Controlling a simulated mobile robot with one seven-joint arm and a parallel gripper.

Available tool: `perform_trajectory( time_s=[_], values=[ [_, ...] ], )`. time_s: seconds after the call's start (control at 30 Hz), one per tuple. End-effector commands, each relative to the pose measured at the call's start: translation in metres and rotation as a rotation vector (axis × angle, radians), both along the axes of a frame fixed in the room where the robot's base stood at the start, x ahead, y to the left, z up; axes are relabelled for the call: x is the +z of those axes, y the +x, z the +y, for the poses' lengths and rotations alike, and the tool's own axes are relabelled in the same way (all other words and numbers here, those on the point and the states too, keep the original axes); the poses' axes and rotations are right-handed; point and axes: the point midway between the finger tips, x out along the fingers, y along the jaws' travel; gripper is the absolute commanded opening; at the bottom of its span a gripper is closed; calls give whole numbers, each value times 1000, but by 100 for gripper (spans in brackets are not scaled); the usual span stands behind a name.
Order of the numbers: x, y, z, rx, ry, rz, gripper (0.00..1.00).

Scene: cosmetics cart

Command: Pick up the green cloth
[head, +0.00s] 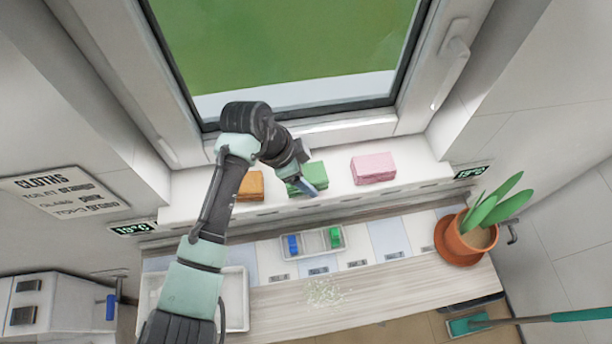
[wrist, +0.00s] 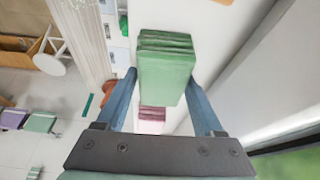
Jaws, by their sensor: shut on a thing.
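The green cloth (head: 313,174) is a folded stack at the window sill, between an orange cloth (head: 251,186) on its left and a pink cloth (head: 373,168) on its right. My gripper (head: 316,184) is at the green cloth, with a blue finger across its front. In the wrist view the green cloth (wrist: 165,68) sits between the two blue fingers of my gripper (wrist: 164,85), which is shut on it. Whether the cloth still touches the sill is hard to tell. The pink cloth (wrist: 152,118) shows beyond it.
The sill (head: 420,172) is white, below a closed window. A counter below holds a small tray (head: 312,243) with blue and green items, white crumbs (head: 325,293), and a potted plant (head: 466,240) at right. A larger white tray (head: 236,300) lies behind my arm.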

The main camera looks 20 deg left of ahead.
Motion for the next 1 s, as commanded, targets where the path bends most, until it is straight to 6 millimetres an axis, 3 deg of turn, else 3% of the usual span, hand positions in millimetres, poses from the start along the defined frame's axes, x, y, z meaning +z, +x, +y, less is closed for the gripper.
perform_trajectory(
  time_s=[0.37,0.8,1.0],
  values=[
    [8,1,0,-1,0,-3,15],
    [87,1,0,-1,3,-4,15],
    [100,0,0,-1,0,0,15]
  ],
)
